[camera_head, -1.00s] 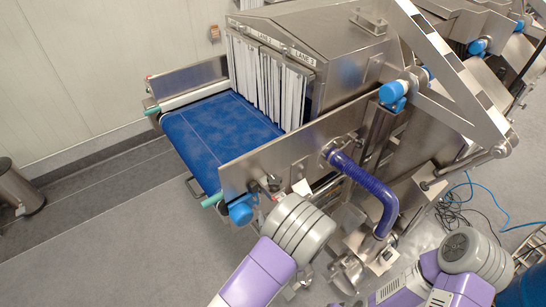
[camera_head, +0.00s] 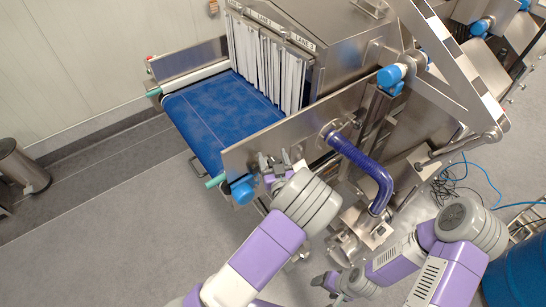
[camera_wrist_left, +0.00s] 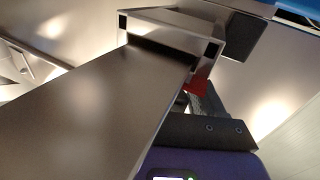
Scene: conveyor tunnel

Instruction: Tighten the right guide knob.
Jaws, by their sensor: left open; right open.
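My left gripper (camera_head: 275,161) is open in front of the near steel side plate (camera_head: 300,130) of the conveyor, close to its lower front corner. I cannot make out the right guide knob; the gripper and wrist cover this part of the plate. In the left wrist view a broad steel bar (camera_wrist_left: 100,110) fills the foreground. A small red part (camera_wrist_left: 197,87) shows beside a dark finger, and I cannot tell whether they touch. My right gripper (camera_head: 327,281) is open and low at the bottom centre, well away from the plate.
The blue belt (camera_head: 225,115) runs under white strip curtains (camera_head: 265,65) into the steel tunnel. A blue-purple hose (camera_head: 365,165) curves out to the right of my left wrist. Cables (camera_head: 465,185) and a blue drum (camera_head: 520,275) are at right.

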